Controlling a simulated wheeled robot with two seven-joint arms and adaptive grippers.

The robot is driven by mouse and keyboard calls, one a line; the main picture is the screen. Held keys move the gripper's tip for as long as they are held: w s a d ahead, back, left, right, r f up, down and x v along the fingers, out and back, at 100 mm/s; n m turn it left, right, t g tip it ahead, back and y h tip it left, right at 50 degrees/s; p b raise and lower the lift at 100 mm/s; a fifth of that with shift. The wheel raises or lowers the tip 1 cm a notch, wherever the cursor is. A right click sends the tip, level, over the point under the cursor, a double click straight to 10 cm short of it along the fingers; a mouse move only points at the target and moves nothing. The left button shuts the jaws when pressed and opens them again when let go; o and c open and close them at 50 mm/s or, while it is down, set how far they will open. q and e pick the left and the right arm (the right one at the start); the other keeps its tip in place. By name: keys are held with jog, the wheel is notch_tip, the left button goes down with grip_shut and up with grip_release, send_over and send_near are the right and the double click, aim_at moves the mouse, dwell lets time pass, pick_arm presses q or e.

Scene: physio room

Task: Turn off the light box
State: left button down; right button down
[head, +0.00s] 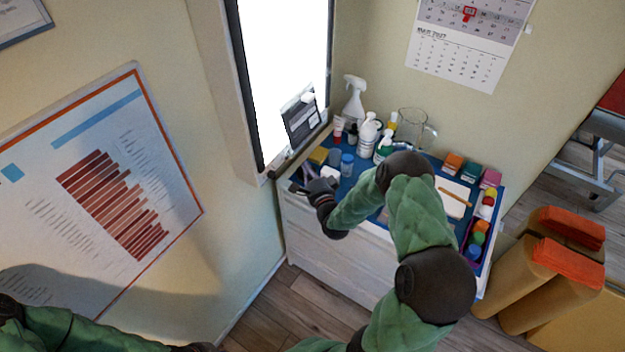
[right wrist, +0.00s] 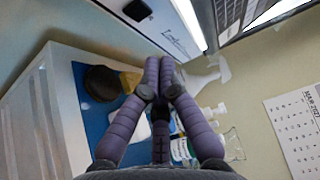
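The light box (head: 285,60) hangs on the wall and its panel glows bright white. A dark film (head: 301,122) is on its lower part. In the right wrist view the light box's pale frame (right wrist: 172,22) crosses the top and bears a small dark knob (right wrist: 137,10). My right gripper (head: 303,184) is just below the light box's lower edge, above the cabinet top. In the right wrist view its purple fingers (right wrist: 160,62) meet at the tips with nothing between them, short of the frame and knob. My left arm shows at the lower left; its fingers are not visible.
The white cabinet (head: 335,262) below has a blue top with a spray bottle (head: 354,100), a glass jug (head: 411,127), several small bottles and coloured boxes close to my right arm. A chart (head: 100,185) and a calendar (head: 467,42) hang on the walls. Orange-topped rolls (head: 545,262) stand at right.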

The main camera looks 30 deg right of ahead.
jog(key=w, duration=0.1)
jog(key=w+a, duration=0.1)
jog(key=w, duration=0.3)
jog(key=shift+w+a, duration=0.1)
jog(key=shift+a, duration=0.25)
jog(key=shift+b, duration=0.3)
jog(key=shift+w+a+b, duration=0.3)
jog(key=shift+a+b, duration=0.1)
jog(key=shift+b, duration=0.1)
